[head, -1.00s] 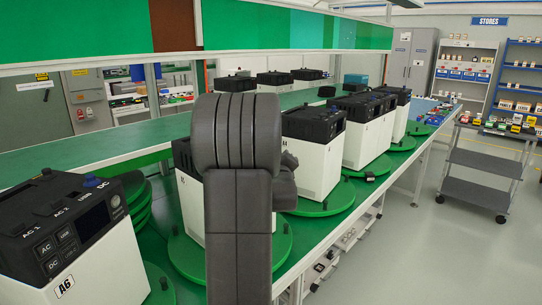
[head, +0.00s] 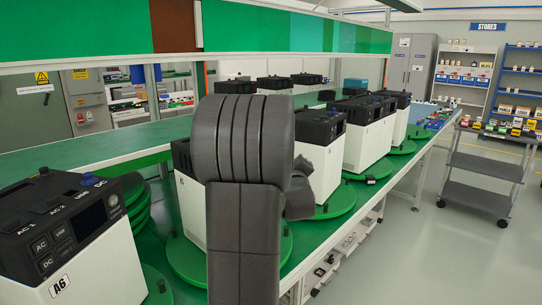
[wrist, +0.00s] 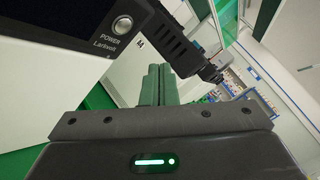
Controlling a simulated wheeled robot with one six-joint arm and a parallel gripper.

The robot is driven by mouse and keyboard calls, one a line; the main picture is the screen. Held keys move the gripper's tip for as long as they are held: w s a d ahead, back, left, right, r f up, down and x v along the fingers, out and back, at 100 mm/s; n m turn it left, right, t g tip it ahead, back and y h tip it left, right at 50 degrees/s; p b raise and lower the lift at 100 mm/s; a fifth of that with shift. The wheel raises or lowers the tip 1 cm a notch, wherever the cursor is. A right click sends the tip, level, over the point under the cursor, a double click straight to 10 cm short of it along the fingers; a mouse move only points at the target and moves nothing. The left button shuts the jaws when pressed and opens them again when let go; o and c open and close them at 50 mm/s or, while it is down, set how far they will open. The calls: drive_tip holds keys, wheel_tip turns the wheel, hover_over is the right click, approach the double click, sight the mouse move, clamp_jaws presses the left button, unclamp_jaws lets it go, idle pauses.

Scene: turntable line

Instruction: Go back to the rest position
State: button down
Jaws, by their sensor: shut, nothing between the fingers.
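My gripper (wrist: 160,78) shows in the wrist view, with its two fingers together and nothing between them. In the head view my arm stands upright in the middle and hides the gripper. In the wrist view a white power unit (wrist: 40,90) with a black top and a round POWER button fills the upper left, close beside the gripper. I cannot tell whether they touch.
Unit A6 (head: 95,265) stands at the near left. More black-and-white units (head: 370,135) stand on green turntables (head: 335,203) along the green bench. A grey cart (head: 485,170) stands at right. The floor (head: 440,255) at the right is clear.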

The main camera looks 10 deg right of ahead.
idle(0.3)
drive_tip(key=p, duration=0.1)
drive_tip(key=w+a+p, duration=0.1)
drive_tip(key=p, duration=0.1)
drive_tip(key=shift+w+r, duration=0.25)
drive_tip(key=p, duration=0.3)
drive_tip(key=shift+a, duration=0.1)
drive_tip(key=s+d, duration=0.1)
drive_tip(key=s+d+b, duration=0.1)
drive_tip(key=s, duration=0.1)
drive_tip(key=s+d+b, duration=0.1)
drive_tip(key=shift+s+d+f, duration=0.25)
drive_tip(key=shift+d, duration=0.05)
